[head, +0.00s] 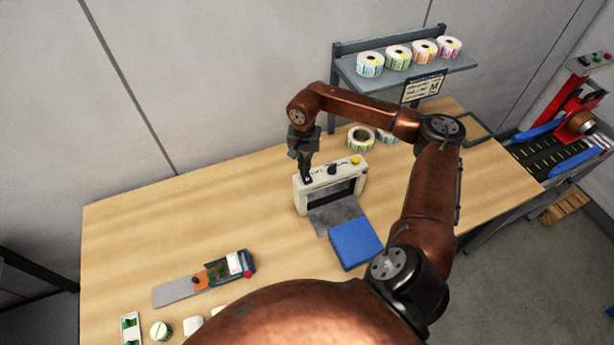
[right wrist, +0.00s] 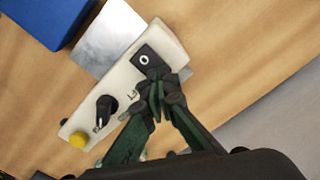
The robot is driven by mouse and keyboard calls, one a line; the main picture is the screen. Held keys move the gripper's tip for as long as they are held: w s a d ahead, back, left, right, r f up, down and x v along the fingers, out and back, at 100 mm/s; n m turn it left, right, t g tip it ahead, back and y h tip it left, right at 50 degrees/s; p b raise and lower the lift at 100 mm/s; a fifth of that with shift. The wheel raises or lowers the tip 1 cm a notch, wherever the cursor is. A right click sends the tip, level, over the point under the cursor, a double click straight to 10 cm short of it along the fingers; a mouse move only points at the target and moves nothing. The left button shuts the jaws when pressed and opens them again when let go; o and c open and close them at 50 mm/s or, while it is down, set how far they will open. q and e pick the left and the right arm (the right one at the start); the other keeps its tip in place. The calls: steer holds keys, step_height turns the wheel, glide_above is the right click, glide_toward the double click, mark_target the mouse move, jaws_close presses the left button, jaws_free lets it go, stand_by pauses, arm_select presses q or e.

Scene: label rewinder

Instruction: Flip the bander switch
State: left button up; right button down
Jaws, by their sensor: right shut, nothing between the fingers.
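The bander (head: 352,185) is a cream-white, arch-shaped machine standing on the wooden table. Its top carries a black knob (right wrist: 106,105) and a yellow button (right wrist: 77,140). The bander switch (right wrist: 146,58) is a black rocker with a white "O" mark at one end of the top; its other part is hidden behind my fingers. My right gripper (right wrist: 157,82) is shut and empty, with its fingertips at the switch's edge. I cannot tell whether they touch. In the head view my right gripper (head: 306,177) points down over the bander's left end. My left gripper is not in view.
A blue block (head: 355,243) and a grey metal plate (head: 330,216) lie in front of the bander. Label rolls (head: 360,138) stand behind it, and more sit on a shelf (head: 420,75). A tool with a red knob (head: 249,273) lies at left. The table's back left is clear.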

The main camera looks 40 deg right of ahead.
steer(key=shift+f, duration=0.25)
steer(key=shift+r+p, duration=1.55)
steer(key=shift+r, duration=2.05)
steer(key=shift+s+f, duration=0.1)
steer(key=shift+f, duration=0.05)
